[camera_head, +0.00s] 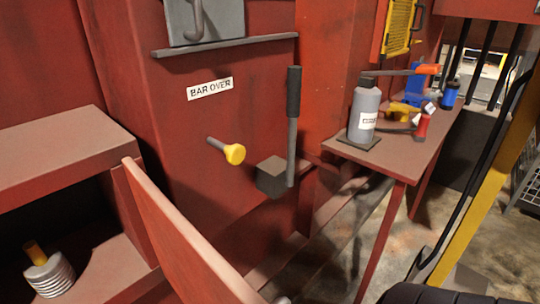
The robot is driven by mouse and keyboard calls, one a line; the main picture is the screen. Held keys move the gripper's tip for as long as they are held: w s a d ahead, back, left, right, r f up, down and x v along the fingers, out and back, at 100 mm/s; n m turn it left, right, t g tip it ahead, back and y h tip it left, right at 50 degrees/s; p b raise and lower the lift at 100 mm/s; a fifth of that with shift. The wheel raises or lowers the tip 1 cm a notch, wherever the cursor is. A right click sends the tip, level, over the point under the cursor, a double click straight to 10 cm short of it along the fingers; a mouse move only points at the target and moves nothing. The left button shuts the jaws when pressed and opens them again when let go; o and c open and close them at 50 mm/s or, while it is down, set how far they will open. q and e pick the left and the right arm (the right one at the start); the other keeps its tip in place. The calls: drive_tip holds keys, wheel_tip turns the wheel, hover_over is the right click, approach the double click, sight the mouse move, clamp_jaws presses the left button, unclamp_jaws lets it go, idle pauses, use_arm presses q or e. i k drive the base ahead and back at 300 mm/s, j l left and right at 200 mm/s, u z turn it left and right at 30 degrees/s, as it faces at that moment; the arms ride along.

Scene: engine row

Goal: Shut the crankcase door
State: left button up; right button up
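The crankcase door (185,243) is a red panel that stands open at the lower middle, seen nearly edge-on. It juts out from the right side of a red compartment (70,147) at the left, and its lower part runs out of the picture. A small grey rounded piece (283,300) shows at the bottom edge beside the door; I cannot tell whether it is the door's handle. Inside the open compartment stands a ribbed grey part with an orange-yellow top (48,272). Neither of my grippers shows in this view.
A yellow-tipped knob (234,154) and an upright black-gripped lever (292,125) stick out of the red wall right of the door. A red bench (390,157) at the right holds a grey bottle (365,112) and several tools. A yellow post (480,205) slants at the right.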

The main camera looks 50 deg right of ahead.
sight(198, 274)
drive_tip(key=k+l+u, duration=0.1)
drive_tip(key=l, duration=0.3)
drive_tip(key=k+l+u, duration=0.1)
drive_tip(key=l, duration=0.3)
drive_tip(key=k+l+u, duration=0.1)
drive_tip(key=l, duration=0.3)
drive_tip(key=k, duration=0.05)
